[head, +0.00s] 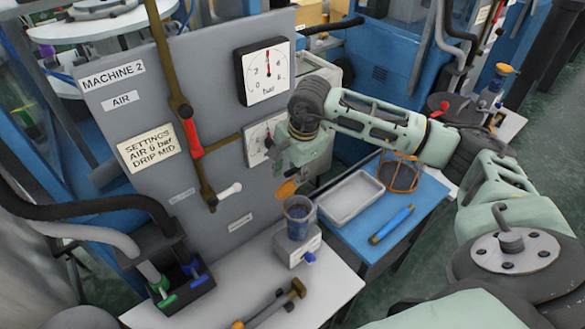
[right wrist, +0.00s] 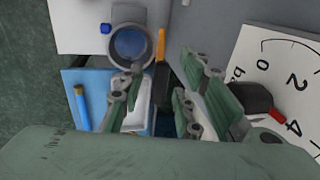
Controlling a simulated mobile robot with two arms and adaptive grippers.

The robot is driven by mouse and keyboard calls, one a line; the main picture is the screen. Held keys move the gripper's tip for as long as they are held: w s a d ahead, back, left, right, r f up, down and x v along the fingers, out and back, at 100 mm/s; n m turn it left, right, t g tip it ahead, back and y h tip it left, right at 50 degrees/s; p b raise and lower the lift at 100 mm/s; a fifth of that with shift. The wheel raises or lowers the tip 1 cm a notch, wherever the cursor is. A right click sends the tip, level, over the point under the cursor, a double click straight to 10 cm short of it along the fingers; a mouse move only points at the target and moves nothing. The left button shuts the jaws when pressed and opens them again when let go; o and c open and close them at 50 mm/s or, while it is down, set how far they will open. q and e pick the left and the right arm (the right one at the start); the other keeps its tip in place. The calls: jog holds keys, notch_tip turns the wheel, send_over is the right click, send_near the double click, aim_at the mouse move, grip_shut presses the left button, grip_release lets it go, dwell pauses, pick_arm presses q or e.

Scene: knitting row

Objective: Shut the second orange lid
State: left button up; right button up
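The orange lid (head: 287,190) stands raised at the rim of a blue cup (head: 300,222) on a grey block in front of the Machine 2 panel. The right wrist view shows the cup (right wrist: 130,43) open from above, with the lid (right wrist: 161,46) edge-on beside its mouth. My right gripper (head: 284,164) is just above the lid, close to the panel. In the right wrist view its fingers are spread, with nothing held between them (right wrist: 162,65). Whether a finger touches the lid cannot be told. My left gripper is out of view.
A red-handled lever (head: 193,138), a white-handled lever (head: 227,191) and two gauges are on the panel (head: 130,100) near my right gripper. A grey tray (head: 350,198), wire basket (head: 398,172) and blue tool (head: 391,225) are on the blue table. Another orange lid (head: 505,68) is far right.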

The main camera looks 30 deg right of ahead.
jog(key=shift+c, duration=0.2)
grip_shut()
dwell(0.5)
